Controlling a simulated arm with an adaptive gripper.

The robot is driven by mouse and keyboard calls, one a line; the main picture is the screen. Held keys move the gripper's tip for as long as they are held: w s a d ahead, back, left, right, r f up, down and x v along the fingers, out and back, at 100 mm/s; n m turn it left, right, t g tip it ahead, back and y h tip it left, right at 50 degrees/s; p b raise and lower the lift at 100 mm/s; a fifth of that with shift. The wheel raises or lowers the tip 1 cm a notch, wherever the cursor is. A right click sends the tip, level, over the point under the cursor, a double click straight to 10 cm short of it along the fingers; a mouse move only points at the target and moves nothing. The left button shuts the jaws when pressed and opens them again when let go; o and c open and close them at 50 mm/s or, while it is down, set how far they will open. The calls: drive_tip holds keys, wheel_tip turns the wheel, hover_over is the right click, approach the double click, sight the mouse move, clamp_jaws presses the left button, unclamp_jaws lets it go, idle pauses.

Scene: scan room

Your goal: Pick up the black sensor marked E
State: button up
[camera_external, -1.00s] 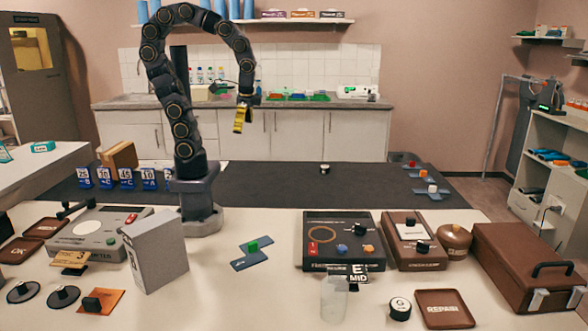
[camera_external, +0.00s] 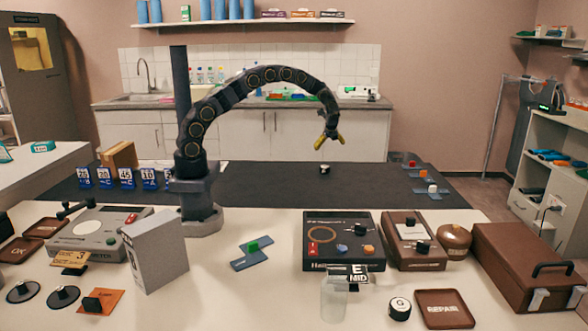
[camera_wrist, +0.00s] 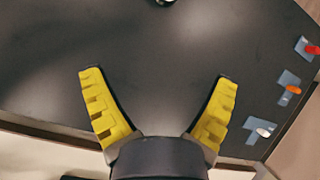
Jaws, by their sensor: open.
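A small black round piece with a light top (camera_external: 325,169) stands on the dark mat (camera_external: 260,185), but its mark is too small to read. Its edge also shows at the top of the wrist view (camera_wrist: 165,2). Another black round piece with a marked white top (camera_external: 400,308) stands on the pale table at the front right; I cannot read its letter surely. My gripper (camera_external: 330,139) is above the dark mat, above the small round piece in the picture and apart from it. In the wrist view its yellow fingers (camera_wrist: 157,75) are spread with nothing between them.
An "E MID" sign (camera_external: 357,274) stands by a dark panel box (camera_external: 318,222). A clear cup (camera_external: 335,300) is in front of it. Blue tiles with coloured pieces lie at the mat's right end (camera_external: 432,190). Most of the mat is clear.

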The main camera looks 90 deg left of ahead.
sight(325, 167)
drive_tip(key=a+f+m, duration=0.1)
drive_tip(key=a+f, duration=0.2)
drive_tip(key=a+f+m, duration=0.1)
drive_tip(key=a+f, duration=0.2)
drive_tip(key=a+f+m+y, duration=0.1)
drive_tip(key=a+f, duration=0.2)
drive_tip(key=shift+s+a+f+m, duration=0.1)
drive_tip(key=shift+s+f+m, duration=0.1)
drive_tip(key=shift+s+m, duration=0.2)
drive_tip(key=shift+a+f, duration=0.35)
drive_tip(key=shift+f, duration=0.3)
drive_tip(key=shift+a+x, duration=0.25)
drive_tip(key=shift+x, duration=2.05)
drive_tip(key=shift+w+a+f, duration=0.1)
drive_tip(key=shift+a+f, duration=0.2)
drive_tip(key=shift+f, duration=0.05)
drive_tip(key=shift+c, duration=0.2)
drive_tip(key=c, duration=1.2)
